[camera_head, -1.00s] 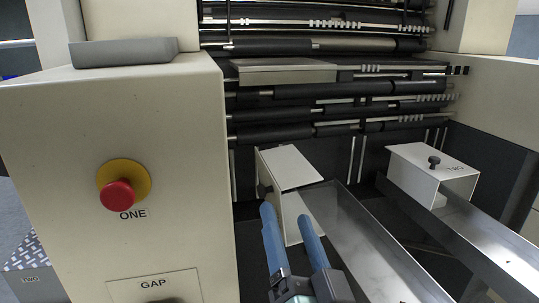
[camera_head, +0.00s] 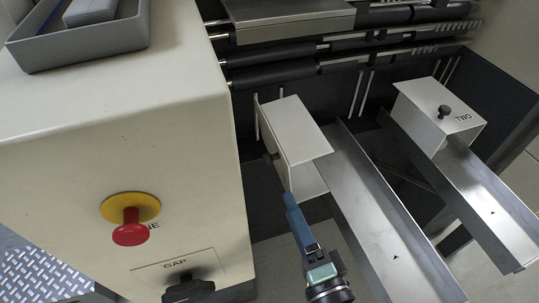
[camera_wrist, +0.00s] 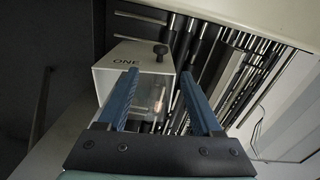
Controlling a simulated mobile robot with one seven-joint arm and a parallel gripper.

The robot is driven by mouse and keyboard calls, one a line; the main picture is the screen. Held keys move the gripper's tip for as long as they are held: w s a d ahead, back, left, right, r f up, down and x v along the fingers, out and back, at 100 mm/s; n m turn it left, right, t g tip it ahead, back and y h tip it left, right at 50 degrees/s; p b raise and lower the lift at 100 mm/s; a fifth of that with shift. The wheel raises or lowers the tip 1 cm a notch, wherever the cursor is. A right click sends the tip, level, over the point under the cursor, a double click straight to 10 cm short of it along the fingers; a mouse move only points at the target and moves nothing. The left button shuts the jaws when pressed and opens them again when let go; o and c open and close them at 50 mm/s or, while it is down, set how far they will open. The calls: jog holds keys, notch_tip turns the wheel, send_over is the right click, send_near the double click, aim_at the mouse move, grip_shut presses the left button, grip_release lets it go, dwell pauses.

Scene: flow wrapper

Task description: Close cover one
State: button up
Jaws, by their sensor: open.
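Cover one (camera_head: 293,135) is a white box-shaped cover at the head of the left metal chute. It stands swung over to the left, its dark knob (camera_head: 270,157) on its left side. In the wrist view cover one (camera_wrist: 120,80) shows its "ONE" face and its knob (camera_wrist: 160,49) beyond the fingertips. My gripper (camera_head: 290,198) is just below and in front of cover one, its blue fingers pointing up at it. In the wrist view my gripper (camera_wrist: 158,74) is open and empty. Whether a fingertip touches the cover cannot be told.
Cover two (camera_head: 440,112) lies over the right chute (camera_head: 490,200), knob on top. The left chute (camera_head: 385,225) runs beside my gripper. A cream cabinet (camera_head: 120,160) with a red button (camera_head: 130,230) and a black "GAP" knob (camera_head: 188,290) stands at left. Rollers (camera_head: 290,72) lie behind.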

aim_at(271, 164)
jog(key=p+x, duration=0.2)
jog(key=x, duration=0.9)
jog(key=shift+c, duration=0.2)
grip_shut()
dwell(1.0)
